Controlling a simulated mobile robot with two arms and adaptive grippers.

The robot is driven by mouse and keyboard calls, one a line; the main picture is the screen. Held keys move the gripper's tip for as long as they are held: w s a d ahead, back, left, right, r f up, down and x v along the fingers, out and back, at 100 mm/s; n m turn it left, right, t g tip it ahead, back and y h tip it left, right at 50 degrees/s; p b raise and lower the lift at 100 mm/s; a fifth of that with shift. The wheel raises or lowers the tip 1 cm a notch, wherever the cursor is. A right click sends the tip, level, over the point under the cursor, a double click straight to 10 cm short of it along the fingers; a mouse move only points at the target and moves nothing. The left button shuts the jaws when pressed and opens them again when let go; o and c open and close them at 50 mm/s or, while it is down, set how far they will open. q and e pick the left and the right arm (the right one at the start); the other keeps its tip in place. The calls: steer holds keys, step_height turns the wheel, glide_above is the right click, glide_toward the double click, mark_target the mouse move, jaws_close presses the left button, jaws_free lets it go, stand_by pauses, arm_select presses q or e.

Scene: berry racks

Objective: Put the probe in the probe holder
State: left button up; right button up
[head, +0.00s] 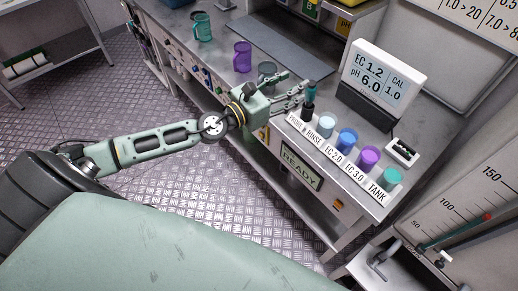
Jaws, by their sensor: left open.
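The probe (311,88), with a teal top and a dark body, stands upright at the left end of the labelled row on the metal bench. Its lower end meets a small black probe holder (307,114) behind the first label; how deep it sits is too small to tell. My left gripper (299,97) reaches in from the left and is open, its fingers just left of the probe. I cannot tell whether a finger touches it. My right gripper is not in view.
Right of the holder stand cups: light blue (327,124), blue (346,140), purple (368,158) and teal (391,178). A meter (380,77) reading EC 1.2, pH 6.0 stands behind. Mugs, purple (242,57) and green (201,27), stand left, beside a dark mat (285,45).

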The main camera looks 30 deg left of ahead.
arm_select(q)
steer(key=p, duration=0.1)
glide_above(307, 92)
steer(key=f+b, duration=0.4)
steer(key=w+f+b, duration=0.1)
steer(key=f+b, duration=0.1)
steer(key=shift+d+f, duration=0.25)
steer(key=shift+f, duration=0.1)
steer(key=shift+f+b, duration=0.3)
steer(key=shift+b, duration=0.05)
steer(key=v, duration=0.8)
steer(key=s+a+f+n+g+y, duration=0.1)
steer(key=s+a+f+n+y, duration=0.1)
steer(key=f+n, duration=0.5)
steer(key=s+a+f+n+g+y, duration=0.1)
steer(key=f+n+y, duration=0.3)
steer(key=f+n, duration=0.4)
steer(key=s+a+f+n+g+y, duration=0.2)
steer(key=s+a+f+n, duration=0.2)
steer(key=f+n, duration=0.3)
steer(key=shift+f+n+y, duration=0.2)
steer(key=shift+n+y, duration=0.2)
steer(key=shift+n, duration=0.2)
